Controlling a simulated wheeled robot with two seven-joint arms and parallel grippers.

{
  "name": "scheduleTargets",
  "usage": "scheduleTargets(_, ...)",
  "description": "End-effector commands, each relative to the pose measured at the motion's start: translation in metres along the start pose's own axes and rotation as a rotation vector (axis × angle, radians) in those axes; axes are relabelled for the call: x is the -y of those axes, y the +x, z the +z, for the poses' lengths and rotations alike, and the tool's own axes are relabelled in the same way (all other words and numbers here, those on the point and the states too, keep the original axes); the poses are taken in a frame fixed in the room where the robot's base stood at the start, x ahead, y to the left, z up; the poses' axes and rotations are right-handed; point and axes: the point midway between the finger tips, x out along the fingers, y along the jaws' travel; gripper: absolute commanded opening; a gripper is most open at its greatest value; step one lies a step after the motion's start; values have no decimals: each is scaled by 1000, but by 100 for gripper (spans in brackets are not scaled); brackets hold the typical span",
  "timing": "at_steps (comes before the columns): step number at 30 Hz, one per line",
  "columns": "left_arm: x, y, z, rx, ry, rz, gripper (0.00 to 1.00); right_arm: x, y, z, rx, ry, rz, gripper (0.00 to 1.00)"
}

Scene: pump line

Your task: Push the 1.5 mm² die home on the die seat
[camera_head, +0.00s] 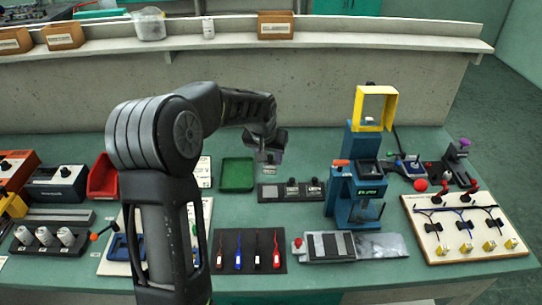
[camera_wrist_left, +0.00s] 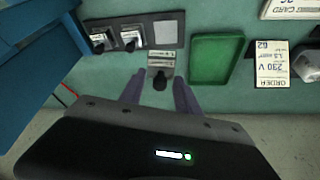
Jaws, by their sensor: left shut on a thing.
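My left gripper (camera_head: 268,154) hangs in the air above the bench, behind the die rack (camera_head: 272,198). In the left wrist view its two fingers (camera_wrist_left: 160,92) are shut on a die (camera_wrist_left: 162,62), a grey labelled block with a black knob. Two similar dies sit in the rack, one in the middle (camera_head: 291,187) and one at the right (camera_head: 314,187); the rack's left place is bare. The blue press (camera_head: 341,195) stands right of the rack. I cannot clearly make out the die seat. My right gripper is not in view.
A green tray (camera_head: 237,174) lies left of the rack. A wiring board (camera_head: 470,240) is at the right, a red bin (camera_head: 103,178) at the left. Bare bench shows behind the rack.

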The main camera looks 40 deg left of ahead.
Motion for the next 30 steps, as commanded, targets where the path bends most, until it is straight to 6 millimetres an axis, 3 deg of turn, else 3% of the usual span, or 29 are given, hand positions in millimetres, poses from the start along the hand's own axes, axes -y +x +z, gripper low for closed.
scheduleTargets(4, -3, 2, 4, 2, -25, -4, 0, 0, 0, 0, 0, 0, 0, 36)
scheduleTargets(8, -31, 8, 25, 17, -29, 1, 0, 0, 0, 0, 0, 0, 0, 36)
scheduleTargets(13, -97, 4, 62, 29, 61, 36, 0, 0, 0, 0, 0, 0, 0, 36)
scheduleTargets(18, -164, -12, 95, 18, 203, 88, 0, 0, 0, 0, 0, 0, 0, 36)
scheduleTargets(21, -191, -21, 106, 8, 267, 112, 0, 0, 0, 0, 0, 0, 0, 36)
scheduleTargets(24, -204, -27, 111, 0, 301, 125, 0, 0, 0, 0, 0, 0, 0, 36)
scheduleTargets(30, -207, -28, 112, -2, 308, 128, 0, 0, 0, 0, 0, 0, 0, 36)
